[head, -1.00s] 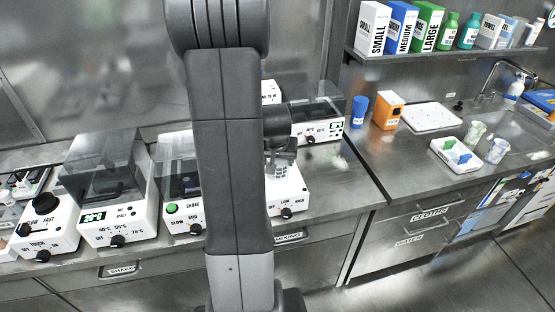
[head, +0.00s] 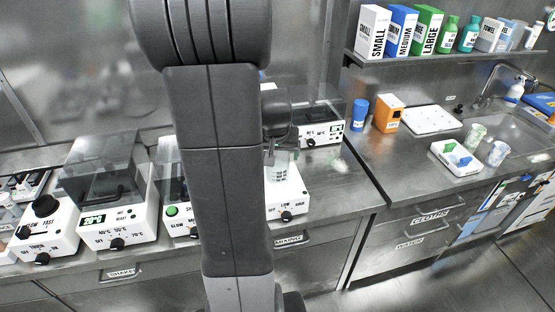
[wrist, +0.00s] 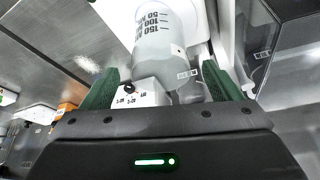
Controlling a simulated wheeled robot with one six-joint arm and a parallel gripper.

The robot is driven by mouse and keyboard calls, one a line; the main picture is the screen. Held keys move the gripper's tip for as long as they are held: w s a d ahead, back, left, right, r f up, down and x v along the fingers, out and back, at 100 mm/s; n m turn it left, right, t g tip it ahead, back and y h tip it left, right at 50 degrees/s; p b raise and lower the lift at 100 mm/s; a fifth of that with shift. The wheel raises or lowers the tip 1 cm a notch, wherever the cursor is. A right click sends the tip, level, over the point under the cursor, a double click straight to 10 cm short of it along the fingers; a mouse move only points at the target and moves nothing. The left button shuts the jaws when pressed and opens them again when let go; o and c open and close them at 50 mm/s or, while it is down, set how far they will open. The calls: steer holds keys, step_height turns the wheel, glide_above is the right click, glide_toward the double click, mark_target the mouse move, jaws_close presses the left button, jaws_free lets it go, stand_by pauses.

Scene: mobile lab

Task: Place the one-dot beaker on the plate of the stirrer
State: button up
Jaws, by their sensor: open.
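A clear beaker (wrist: 160,35) with black volume marks fills the middle of the wrist view; I cannot make out its dot count. In the head view the beaker (head: 281,168) is upright at the white stirrer (head: 288,200), seemingly on its plate, just right of my arm. My gripper (wrist: 160,68) is open, its two green-padded fingers on either side of the beaker with gaps showing. In the head view my gripper (head: 279,142) is at the top of the beaker, partly hidden by my arm. The stirrer's left part is hidden.
Left of my arm stand white devices, including a heater with a clear hood (head: 115,215) and a knobbed unit (head: 45,225). A hooded device (head: 318,125) is close behind the stirrer. The right counter holds an orange box (head: 388,113), a blue bottle (head: 359,114) and a white tray (head: 457,158).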

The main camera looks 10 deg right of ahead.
steer(key=v, duration=0.5)
steer(key=shift+s+r, duration=0.15)
steer(key=shift+r, duration=0.2)
steer(key=shift+a, duration=0.15)
